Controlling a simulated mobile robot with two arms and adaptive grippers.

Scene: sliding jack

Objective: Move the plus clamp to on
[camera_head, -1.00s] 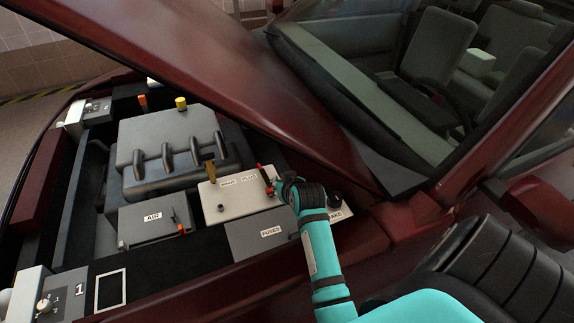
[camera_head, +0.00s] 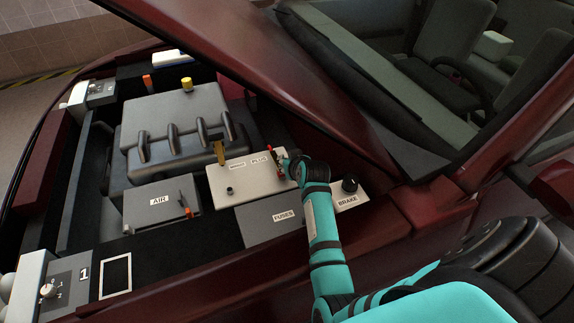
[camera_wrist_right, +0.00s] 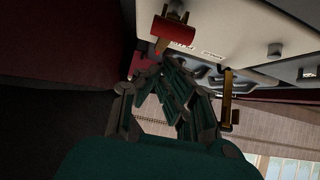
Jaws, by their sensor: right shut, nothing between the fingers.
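The plus clamp (camera_head: 276,153) is a small red part at the right end of the pale battery box (camera_head: 233,182), beside the PLUS label. In the right wrist view the red clamp (camera_wrist_right: 172,33) shows near the top, with a brass post by it. My right gripper (camera_head: 289,166) is right beside the clamp and partly hides it in the head view. In the right wrist view my right gripper (camera_wrist_right: 172,72) is shut and empty, its fingers just below the red clamp. I cannot tell whether they touch it. My left gripper is not in view.
A brass clamp (camera_head: 218,150) stands left of the plus clamp. The AIR box (camera_head: 150,208), FUSES box (camera_head: 263,221) and BRAKE reservoir (camera_head: 349,195) are close by. The raised red hood (camera_head: 270,75) slopes above the engine bay and limits room behind.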

